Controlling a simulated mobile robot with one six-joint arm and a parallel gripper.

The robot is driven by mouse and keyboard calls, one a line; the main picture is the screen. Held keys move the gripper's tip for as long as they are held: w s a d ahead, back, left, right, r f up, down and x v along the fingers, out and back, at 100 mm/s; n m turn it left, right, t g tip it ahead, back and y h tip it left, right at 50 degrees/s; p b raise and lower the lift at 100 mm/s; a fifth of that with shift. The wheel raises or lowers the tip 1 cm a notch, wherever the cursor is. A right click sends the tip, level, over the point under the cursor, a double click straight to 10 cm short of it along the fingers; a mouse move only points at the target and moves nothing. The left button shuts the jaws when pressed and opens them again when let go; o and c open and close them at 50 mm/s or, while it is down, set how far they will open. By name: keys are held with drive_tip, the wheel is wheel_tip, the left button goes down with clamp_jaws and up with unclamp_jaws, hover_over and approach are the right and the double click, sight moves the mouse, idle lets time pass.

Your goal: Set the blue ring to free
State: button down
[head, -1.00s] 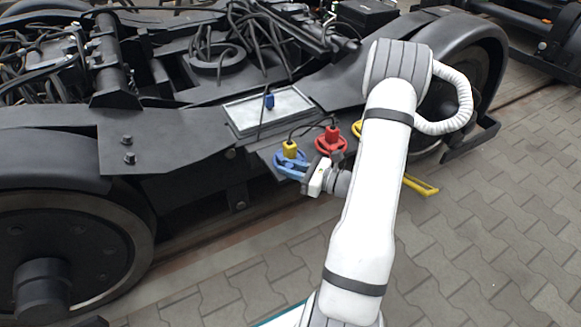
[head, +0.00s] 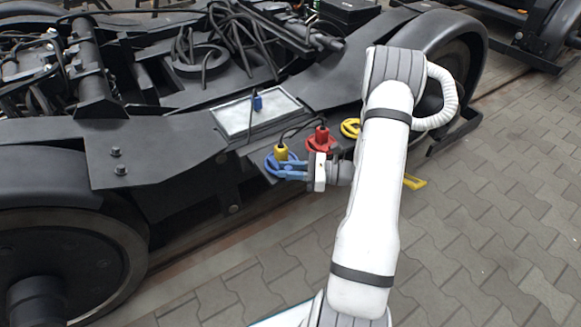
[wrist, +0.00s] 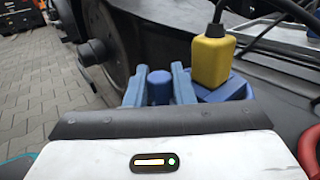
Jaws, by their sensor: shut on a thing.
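The blue ring (head: 273,168) sits around the foot of a yellow plug (head: 281,153) on the bogie's side ledge. A blue lever juts from the ring to the right. My gripper (head: 296,171) is at this lever. In the wrist view, my gripper (wrist: 160,84) is shut on the blue lever's upright knob (wrist: 160,90), with one finger on each side. The yellow plug (wrist: 212,60) stands upright just to the right, with the blue ring (wrist: 228,92) partly visible beneath it. My gripper's body hides the ring's near part.
A red plug and ring (head: 320,140) are close behind on the right, with a yellow ring (head: 351,128) farther along. Black cables arch over the plugs. A grey panel (head: 235,120) with a blue plug (head: 257,103) lies behind. Open paving (head: 470,230) is in front.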

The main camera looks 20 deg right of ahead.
drive_tip(key=shift+s, duration=0.1)
drive_tip(key=c, duration=1.5)
unclamp_jaws()
drive_tip(key=shift+d, duration=0.2)
drive_tip(key=p+v, duration=0.2)
drive_tip(key=v, duration=0.5)
drive_tip(key=shift+s+d+f, duration=0.1)
drive_tip(key=shift+d, duration=0.05)
drive_tip(key=shift+c, duration=0.2)
